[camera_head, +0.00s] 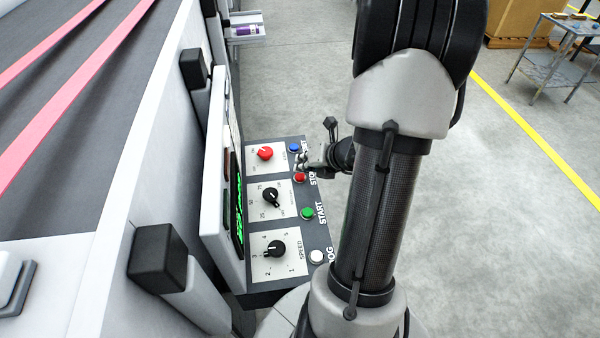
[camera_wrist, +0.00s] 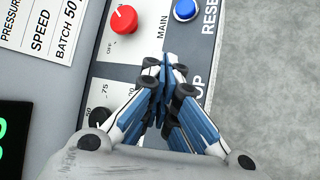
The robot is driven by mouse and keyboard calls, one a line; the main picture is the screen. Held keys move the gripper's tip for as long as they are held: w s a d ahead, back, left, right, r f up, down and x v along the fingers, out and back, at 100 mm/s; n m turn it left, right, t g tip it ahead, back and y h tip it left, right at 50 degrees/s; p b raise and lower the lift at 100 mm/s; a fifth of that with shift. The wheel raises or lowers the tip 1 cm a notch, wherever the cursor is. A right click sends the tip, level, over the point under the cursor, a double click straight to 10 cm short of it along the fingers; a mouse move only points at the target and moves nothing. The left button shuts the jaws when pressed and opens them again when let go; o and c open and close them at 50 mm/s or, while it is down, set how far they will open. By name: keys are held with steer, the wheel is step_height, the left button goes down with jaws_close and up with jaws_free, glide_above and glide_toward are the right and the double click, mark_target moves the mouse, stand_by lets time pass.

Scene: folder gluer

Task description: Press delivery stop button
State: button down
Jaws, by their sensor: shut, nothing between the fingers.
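The red stop button (camera_head: 299,178) is on the control panel's right side, with a partly covered "STO..." label next to it. My gripper (camera_head: 303,163) is at the panel, its tips close above this button in the head view; I cannot tell whether they touch it. In the wrist view my gripper (camera_wrist: 166,66) is shut and empty, with its fingers together over the panel. There the fingers hide the stop button, and only "OP" of its label shows.
The panel (camera_head: 290,230) also has a blue reset button (camera_head: 293,147), a green start button (camera_head: 307,213), a white jog button (camera_head: 316,257), a red main knob (camera_head: 265,153) and black knobs. A screen (camera_head: 238,200) stands left. Open floor lies right.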

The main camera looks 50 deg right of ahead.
mark_target(303, 175)
step_height(303, 175, up, 5)
steer(key=p, duration=0.4)
steer(key=shift+r+p, duration=0.1)
steer(key=shift+p, duration=0.25)
steer(key=shift+s, duration=0.1)
stand_by(0.6)
